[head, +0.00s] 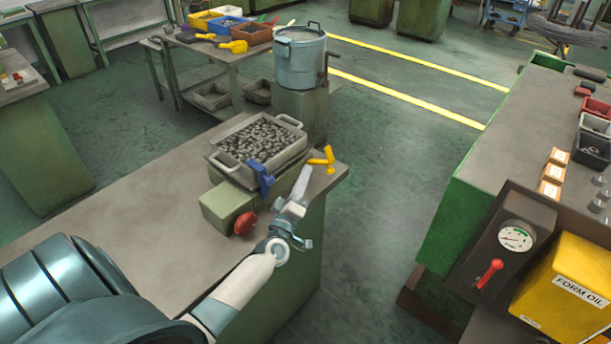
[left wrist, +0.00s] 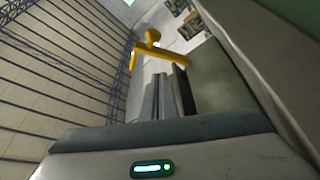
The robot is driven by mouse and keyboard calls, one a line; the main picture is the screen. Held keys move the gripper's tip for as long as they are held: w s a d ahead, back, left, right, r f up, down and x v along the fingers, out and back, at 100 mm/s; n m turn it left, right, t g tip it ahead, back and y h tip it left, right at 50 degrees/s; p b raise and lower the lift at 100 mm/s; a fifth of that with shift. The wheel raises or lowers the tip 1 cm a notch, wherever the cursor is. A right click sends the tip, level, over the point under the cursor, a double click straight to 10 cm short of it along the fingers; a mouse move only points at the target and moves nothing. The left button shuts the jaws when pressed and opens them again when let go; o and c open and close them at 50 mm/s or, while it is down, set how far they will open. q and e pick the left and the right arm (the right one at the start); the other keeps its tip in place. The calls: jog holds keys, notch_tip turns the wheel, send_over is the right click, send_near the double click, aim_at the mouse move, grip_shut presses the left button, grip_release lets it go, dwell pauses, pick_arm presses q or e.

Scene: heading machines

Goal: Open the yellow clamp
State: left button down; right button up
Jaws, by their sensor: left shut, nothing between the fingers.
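The yellow clamp (head: 327,161) is at the right end of the near bench, beside the metal tray of dark parts. It has a bar with an upright handle, and it also shows in the left wrist view (left wrist: 160,51), just beyond my fingertips. My left gripper (head: 304,173) is shut and empty, its tips close to the clamp on its left. I cannot tell whether they touch. The shut fingers also show in the left wrist view (left wrist: 161,80). My right gripper is not in view.
A blue clamp (head: 262,178) stands at the tray's (head: 230,162) near side, above a red knob (head: 245,223) on a green block. A metal pot (head: 300,62) stands behind. The floor right of the bench is clear up to a green machine (head: 455,222).

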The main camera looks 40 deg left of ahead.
pick_arm(q)
jog(key=shift+s+d+f, duration=0.35)
jog(key=shift+s+f, duration=0.1)
jog(key=shift+s, duration=0.3)
jog(key=b+v, duration=0.2)
jog(key=v, duration=0.5)
jog(key=shift+a, duration=0.1)
